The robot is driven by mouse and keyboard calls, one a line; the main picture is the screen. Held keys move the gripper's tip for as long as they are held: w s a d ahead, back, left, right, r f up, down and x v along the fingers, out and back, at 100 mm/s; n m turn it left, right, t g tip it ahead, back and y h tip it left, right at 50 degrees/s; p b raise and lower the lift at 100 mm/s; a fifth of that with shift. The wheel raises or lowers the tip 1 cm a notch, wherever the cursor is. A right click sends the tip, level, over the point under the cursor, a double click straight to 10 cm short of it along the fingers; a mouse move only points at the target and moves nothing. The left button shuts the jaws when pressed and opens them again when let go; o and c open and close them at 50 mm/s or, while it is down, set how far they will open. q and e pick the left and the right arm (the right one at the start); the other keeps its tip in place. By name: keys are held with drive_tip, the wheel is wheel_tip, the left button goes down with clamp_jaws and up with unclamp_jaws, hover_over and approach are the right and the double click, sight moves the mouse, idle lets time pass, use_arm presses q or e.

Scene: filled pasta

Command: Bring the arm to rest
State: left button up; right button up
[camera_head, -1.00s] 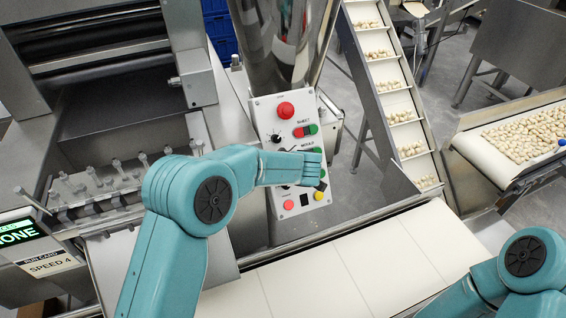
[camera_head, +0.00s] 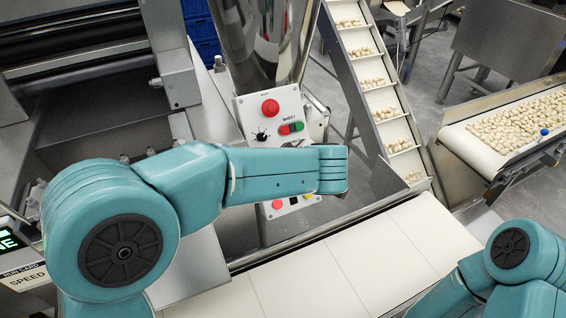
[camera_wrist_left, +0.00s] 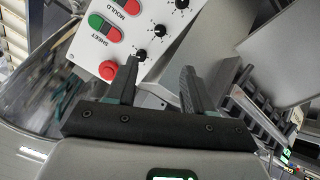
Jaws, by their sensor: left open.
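My left arm comes in from the left in the head view and crosses in front of the control panel (camera_head: 268,114). Its jaws do not show there. In the left wrist view my left gripper (camera_wrist_left: 158,82) is open, with nothing seen between its two dark fingers. The panel also shows in the left wrist view (camera_wrist_left: 146,30), behind the fingers, with red and green buttons and black knobs. I cannot tell whether the fingers touch it. My right arm shows at the lower right of the head view, and its gripper is out of view.
A white belt (camera_head: 330,270) runs below the panel. A steep conveyor (camera_head: 368,90) carries pasta in several compartments. Another belt (camera_head: 470,148) at the right holds many pieces. A steel hopper (camera_head: 265,40) stands above the panel. A machine (camera_head: 80,130) stands at the left.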

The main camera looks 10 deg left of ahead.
use_arm(q)
drive_tip(key=shift+f, duration=0.1)
idle(0.3)
drive_tip(key=s+a+f+m+h+b, duration=0.1)
drive_tip(key=a+f+m+h, duration=0.15)
drive_tip(key=f, duration=0.95)
drive_tip(key=s+a+f+m+h+b, duration=0.15)
drive_tip(key=a+f+m, duration=0.25)
drive_tip(key=f, duration=0.8)
drive_tip(key=s+f+m+g+h, duration=0.1)
drive_tip(key=s+f+g, duration=0.1)
drive_tip(key=s+f, duration=0.3)
drive_tip(key=s+d+f+m+g+h+b, duration=0.1)
drive_tip(key=s+f, duration=0.4)
drive_tip(key=s, duration=0.6)
drive_tip(key=s+d+f+m+g+h+b, duration=0.1)
drive_tip(key=s+f+g+h, duration=0.1)
drive_tip(key=s+f+g, duration=0.3)
drive_tip(key=s, duration=0.4)
drive_tip(key=shift+f+m+h, duration=0.2)
drive_tip(key=shift+m+h, duration=0.15)
drive_tip(key=shift+h, duration=0.05)
drive_tip(key=shift+w+d, duration=0.1)
drive_tip(key=shift+w, duration=0.05)
